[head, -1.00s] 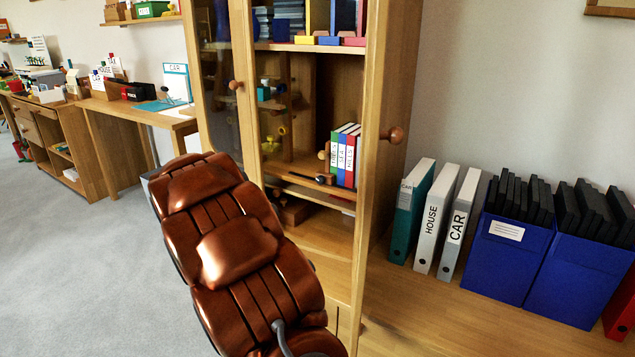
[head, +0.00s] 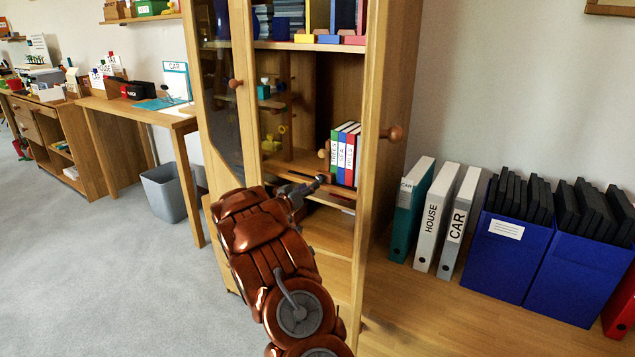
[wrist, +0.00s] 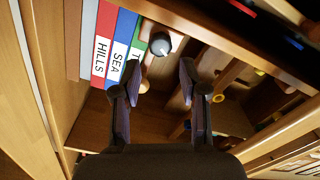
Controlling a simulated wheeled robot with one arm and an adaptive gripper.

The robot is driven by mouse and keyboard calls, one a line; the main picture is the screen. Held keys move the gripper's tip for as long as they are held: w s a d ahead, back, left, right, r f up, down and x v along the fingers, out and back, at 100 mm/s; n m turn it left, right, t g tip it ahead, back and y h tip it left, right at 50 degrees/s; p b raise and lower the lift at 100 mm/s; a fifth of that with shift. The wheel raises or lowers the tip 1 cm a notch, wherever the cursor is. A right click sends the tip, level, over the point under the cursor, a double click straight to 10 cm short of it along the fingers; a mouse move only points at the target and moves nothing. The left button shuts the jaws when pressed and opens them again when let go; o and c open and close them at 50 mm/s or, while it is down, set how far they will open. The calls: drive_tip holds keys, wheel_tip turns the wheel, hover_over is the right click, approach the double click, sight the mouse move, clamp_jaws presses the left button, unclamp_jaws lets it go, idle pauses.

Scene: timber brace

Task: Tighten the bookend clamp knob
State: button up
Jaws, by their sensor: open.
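In the wrist view the binders (wrist: 117,55) are at upper left, and a grey-tipped round knob on a wooden piece (wrist: 161,44) sits beside the green one; I take this as the bookend clamp. My gripper (wrist: 160,82) is open and empty, its fingers pointing toward the knob, which lies beyond the tips and between them. In the head view my gripper (head: 312,186) is at the shelf front, below the binders.
The cabinet's right post (head: 380,150) and glass door (head: 222,100) frame the opening. Shelves lie above and below. Upright binders (head: 433,220) and blue file boxes (head: 508,255) stand on the surface at right. A grey bin (head: 165,195) stands on the floor at left.

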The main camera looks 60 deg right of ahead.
sight(319, 179)
drive_tip(key=shift+w+d+b, duration=0.2)
drive_tip(key=shift+d+b, duration=0.55)
drive_tip(key=shift+d, duration=2.35)
drive_tip(key=shift+c, duration=0.4)
clamp_jaws()
